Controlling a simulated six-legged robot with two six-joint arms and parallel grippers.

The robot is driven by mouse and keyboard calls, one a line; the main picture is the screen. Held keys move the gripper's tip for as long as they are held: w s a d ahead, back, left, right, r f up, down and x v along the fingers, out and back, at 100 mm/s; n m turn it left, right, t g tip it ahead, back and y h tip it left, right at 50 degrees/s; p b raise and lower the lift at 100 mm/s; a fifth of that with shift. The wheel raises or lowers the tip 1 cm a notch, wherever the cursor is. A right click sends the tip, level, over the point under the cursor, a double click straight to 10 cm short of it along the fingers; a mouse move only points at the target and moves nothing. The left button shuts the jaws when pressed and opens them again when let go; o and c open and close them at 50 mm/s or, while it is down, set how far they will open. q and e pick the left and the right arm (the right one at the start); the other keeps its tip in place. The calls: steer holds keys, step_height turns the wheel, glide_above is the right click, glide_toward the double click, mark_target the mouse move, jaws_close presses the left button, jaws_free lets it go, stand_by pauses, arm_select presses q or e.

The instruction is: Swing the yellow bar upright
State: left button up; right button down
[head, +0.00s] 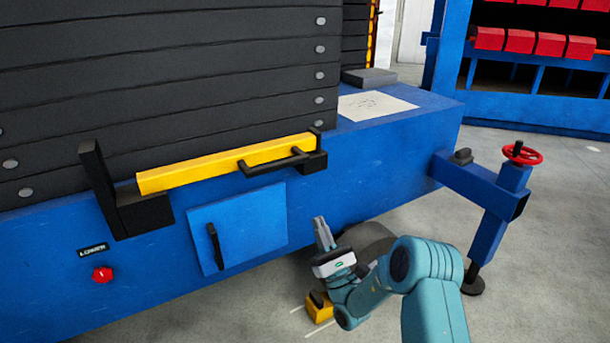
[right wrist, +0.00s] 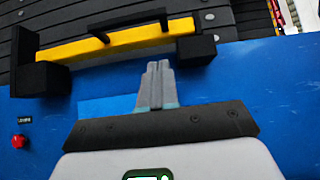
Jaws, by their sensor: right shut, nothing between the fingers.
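The yellow bar (head: 215,168) lies near level along the blue machine's front edge, its right end a little higher in the head view. It spans between two black brackets, and a black handle (head: 272,162) is fixed near its right end. The bar also shows in the right wrist view (right wrist: 85,47), with the handle (right wrist: 128,23) on it. My right gripper (head: 322,232) is shut and empty, below and to the right of the handle, apart from it. Its closed fingers (right wrist: 158,70) point toward the bar in the right wrist view. My left gripper is not in view.
The blue machine (head: 375,150) carries a stack of dark panels. Its front has a hatch (head: 260,222) with a black handle and a red knob (head: 102,274). A blue post with a red handwheel (head: 522,153) stands at right. Grey floor is open beyond it.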

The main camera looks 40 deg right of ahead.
arm_select(q)
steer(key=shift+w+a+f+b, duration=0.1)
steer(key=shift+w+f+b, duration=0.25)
steer(key=shift+b, duration=0.3)
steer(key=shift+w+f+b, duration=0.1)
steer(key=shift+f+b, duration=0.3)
steer(key=shift+b, duration=0.2)
arm_select(e)
steer(key=s+r+x, duration=0.2)
steer(key=x, duration=1)
steer(key=shift+a+y, duration=0.2)
steer(key=shift+y, duration=0.1)
